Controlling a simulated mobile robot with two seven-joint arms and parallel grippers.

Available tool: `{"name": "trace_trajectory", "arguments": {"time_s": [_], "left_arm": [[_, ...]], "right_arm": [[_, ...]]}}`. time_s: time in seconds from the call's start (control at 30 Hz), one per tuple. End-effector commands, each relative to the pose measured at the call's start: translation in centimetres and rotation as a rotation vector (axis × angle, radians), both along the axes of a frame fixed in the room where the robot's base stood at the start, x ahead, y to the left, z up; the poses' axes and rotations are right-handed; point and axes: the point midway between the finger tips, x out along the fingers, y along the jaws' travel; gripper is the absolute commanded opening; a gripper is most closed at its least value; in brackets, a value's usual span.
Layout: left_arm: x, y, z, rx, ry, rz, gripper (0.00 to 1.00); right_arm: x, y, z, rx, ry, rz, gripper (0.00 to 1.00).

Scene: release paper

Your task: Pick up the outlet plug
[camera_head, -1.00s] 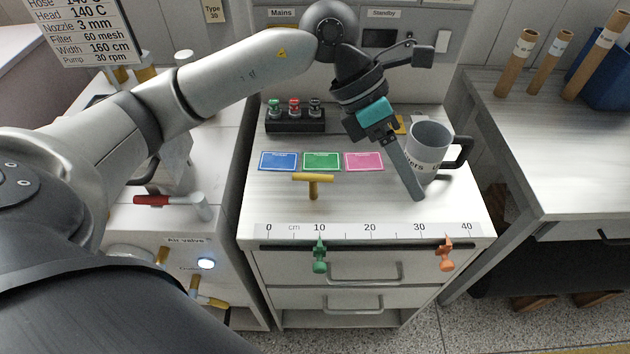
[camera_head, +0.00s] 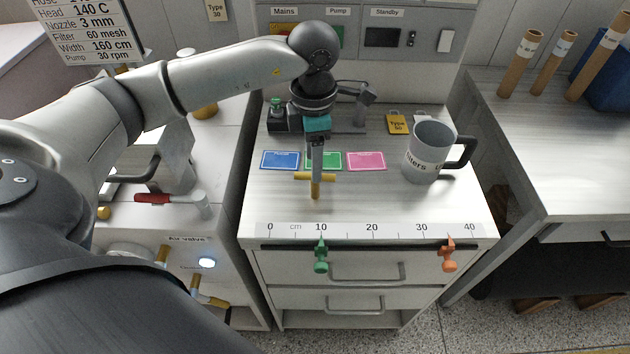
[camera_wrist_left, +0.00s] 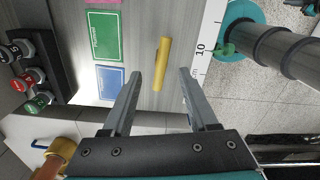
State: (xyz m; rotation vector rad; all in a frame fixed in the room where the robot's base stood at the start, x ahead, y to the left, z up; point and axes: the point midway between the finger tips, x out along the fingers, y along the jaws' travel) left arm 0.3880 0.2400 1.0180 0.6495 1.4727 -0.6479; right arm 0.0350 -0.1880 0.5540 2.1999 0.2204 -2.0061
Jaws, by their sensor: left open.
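A yellow T-shaped piece (camera_head: 316,190), which I take to be the outlet plug, is on the white cabinet top behind the printed ruler. My left gripper (camera_head: 317,174) points down over it and partly hides its crossbar in the head view. In the left wrist view the yellow crossbar (camera_wrist_left: 162,62) shows between and just beyond the open fingertips (camera_wrist_left: 159,74). The gripper is open and empty. I cannot tell how high the fingertips are above the bar. My right gripper is not in view.
Blue (camera_head: 280,160), green (camera_head: 333,160) and pink (camera_head: 366,161) cards lie behind the yellow piece. A grey mug (camera_head: 424,160) stands to the right. A black rack (camera_wrist_left: 46,62) of coloured knobs is at the back left. Green (camera_head: 321,255) and orange (camera_head: 449,254) pieces are on the front edge.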

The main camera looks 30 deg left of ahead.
Motion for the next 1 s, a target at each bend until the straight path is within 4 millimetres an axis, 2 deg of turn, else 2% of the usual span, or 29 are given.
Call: {"name": "trace_trajectory", "arguments": {"time_s": [0.17, 0.5, 0.77, 0.8, 1.0], "left_arm": [[0.0, -0.1, -1.1, -0.001, 0.0, -0.001, 0.59], [-0.1, -0.3, -5.6, -0.001, 0.001, 0.0, 0.59], [0.0, -0.2, -6.0, -0.001, 0.0, -0.002, 0.59], [0.0, -0.2, -6.0, -0.001, 0.0, -0.001, 0.58], [-0.1, -0.2, -6.0, -0.001, 0.0, -0.001, 0.36]], "right_arm": [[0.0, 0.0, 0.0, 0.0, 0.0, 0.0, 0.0], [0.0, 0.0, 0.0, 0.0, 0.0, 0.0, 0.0], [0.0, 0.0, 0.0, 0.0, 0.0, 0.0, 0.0], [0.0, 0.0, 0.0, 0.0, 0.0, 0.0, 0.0], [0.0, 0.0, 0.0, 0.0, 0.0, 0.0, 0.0]]}}
